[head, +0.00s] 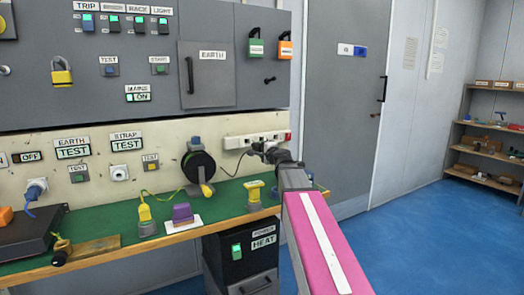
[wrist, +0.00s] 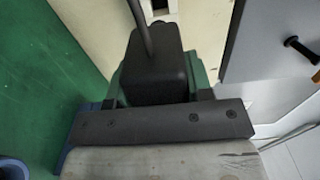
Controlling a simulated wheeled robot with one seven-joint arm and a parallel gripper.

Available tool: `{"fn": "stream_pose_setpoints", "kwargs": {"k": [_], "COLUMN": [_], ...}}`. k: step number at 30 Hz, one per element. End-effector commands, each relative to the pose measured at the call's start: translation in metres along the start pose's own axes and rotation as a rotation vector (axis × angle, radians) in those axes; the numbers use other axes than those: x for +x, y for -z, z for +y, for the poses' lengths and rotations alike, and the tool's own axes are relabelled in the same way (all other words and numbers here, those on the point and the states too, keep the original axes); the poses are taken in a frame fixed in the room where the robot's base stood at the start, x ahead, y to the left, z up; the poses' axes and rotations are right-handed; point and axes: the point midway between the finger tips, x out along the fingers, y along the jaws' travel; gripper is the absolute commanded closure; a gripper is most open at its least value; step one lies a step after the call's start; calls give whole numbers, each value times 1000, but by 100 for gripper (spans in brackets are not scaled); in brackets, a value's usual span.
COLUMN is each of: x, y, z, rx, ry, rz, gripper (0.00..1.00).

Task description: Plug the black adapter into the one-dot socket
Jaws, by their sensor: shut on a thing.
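My gripper (head: 272,154) is at the white socket strip (head: 240,140) on the cream wall panel, above the back of the green bench. In the wrist view my gripper (wrist: 158,88) is shut on the black adapter (wrist: 155,65), a dark block with its cable (wrist: 139,15) leading off at the top. The adapter (head: 257,147) shows small and dark beside my gripper in the head view, right against or just in front of the strip. I cannot tell whether its pins are in a socket. The dot marks are too small to read, and my gripper hides part of the strip.
A black cable reel (head: 200,166) hangs left of the strip. A yellow-topped object (head: 254,190), a purple block (head: 182,212) and a yellow plug (head: 144,212) stand on the green bench (head: 110,240). A grey door (head: 345,100) is to the right. Blue floor is clear there.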

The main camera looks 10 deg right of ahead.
Motion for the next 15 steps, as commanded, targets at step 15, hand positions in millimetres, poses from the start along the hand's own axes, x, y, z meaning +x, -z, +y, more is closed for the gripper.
{"fn": "stream_pose_setpoints", "kwargs": {"k": [15], "x": [39], "y": [0], "z": [0], "rx": [0], "ry": [0], "rz": [-1], "gripper": [86]}}
